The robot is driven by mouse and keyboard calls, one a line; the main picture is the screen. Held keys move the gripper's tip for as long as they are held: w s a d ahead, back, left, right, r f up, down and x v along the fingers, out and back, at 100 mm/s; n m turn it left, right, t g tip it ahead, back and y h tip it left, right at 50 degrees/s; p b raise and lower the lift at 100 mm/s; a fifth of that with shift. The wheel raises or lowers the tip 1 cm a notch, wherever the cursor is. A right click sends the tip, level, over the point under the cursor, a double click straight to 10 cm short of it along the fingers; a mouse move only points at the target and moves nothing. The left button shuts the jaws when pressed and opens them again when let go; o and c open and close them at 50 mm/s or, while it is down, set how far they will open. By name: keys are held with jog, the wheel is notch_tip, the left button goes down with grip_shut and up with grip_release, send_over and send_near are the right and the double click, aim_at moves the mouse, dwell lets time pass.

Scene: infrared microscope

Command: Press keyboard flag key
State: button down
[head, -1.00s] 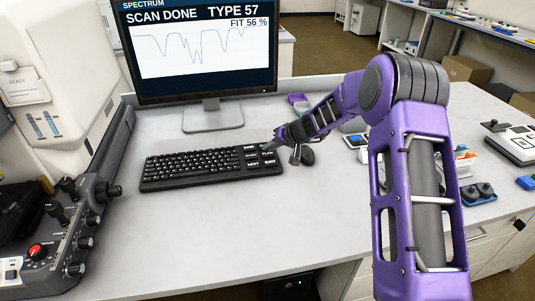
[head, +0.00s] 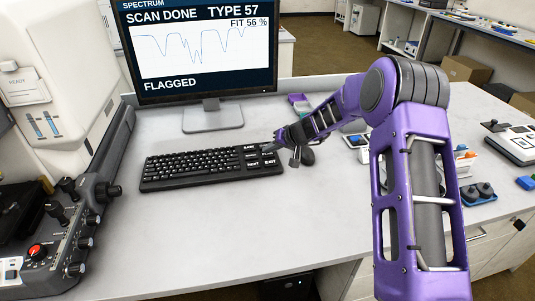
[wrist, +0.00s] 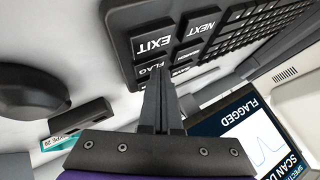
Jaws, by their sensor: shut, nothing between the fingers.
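The black keyboard (head: 205,166) lies on the white desk below the monitor, with large labelled keys at its right end. The flag key (wrist: 148,69) shows in the wrist view beside the EXIT key (wrist: 153,43), partly covered by my fingertips. My gripper (wrist: 158,74) is shut and empty, its tips at the flag key; I cannot tell whether they press it. In the head view my gripper (head: 272,146) reaches the keyboard from the right and hides that key. The monitor (head: 200,50) reads "SCAN DONE TYPE 57", "FIT 56 %" and "FLAGGED".
A dark mouse (head: 307,157) sits just right of the keyboard, close to my gripper. A control panel with knobs (head: 70,225) stands at the left. The desk in front of the keyboard is clear.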

aim_at(270, 156)
dwell(0.4)
jog(key=shift+r, duration=0.7)
jog(key=shift+r+p, duration=1.35)
jog(key=shift+r, duration=1.2)
